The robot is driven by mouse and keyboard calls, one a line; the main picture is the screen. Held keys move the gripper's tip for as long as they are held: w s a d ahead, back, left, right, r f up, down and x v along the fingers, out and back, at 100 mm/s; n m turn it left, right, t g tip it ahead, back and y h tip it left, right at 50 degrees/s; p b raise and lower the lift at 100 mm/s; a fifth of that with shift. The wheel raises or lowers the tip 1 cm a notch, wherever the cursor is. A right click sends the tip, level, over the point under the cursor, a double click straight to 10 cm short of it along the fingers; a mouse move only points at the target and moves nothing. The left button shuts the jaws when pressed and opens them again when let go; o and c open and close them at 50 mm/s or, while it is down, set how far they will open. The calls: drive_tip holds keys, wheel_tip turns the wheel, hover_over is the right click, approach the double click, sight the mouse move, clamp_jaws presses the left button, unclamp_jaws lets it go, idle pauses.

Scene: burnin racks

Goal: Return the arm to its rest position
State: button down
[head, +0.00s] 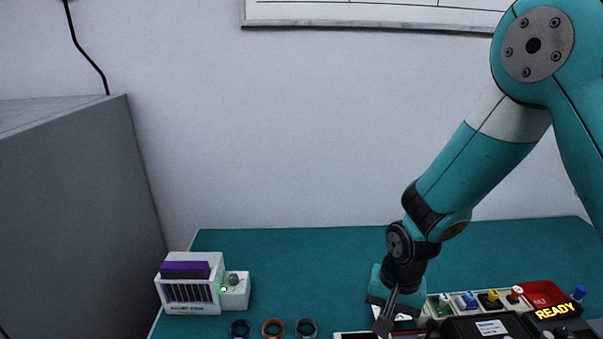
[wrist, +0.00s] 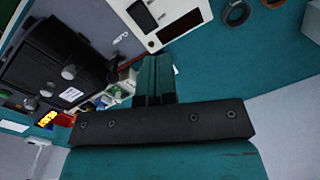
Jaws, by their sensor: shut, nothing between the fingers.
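My teal arm reaches down from the upper right in the head view. My gripper (head: 386,322) is low over the front of the teal bench, pointing down, with its fingers together and nothing held. In the wrist view my gripper (wrist: 154,78) shows as two closed teal fingers beyond a dark bar. A white panel device (wrist: 163,18) lies just past the fingers. I cannot tell the gap between fingertips and bench.
A black box device (wrist: 55,60) and a sign reading READY (head: 556,311) stand to the gripper's right in the head view. A white rack unit (head: 190,303) and rings (head: 273,329) are to its left. A grey cabinet (head: 80,200) stands far left. The bench's back is clear.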

drive_tip(key=s+a+r+n+y+b, duration=0.2)
drive_tip(key=s+r+n+b, duration=0.5)
drive_tip(key=s+r+n, duration=0.4)
drive_tip(key=s+r+y, duration=0.1)
drive_tip(key=s+r, duration=0.1)
drive_tip(key=s, duration=0.4)
drive_tip(key=shift+s+a+r, duration=0.35)
drive_tip(key=shift+s+r, duration=0.05)
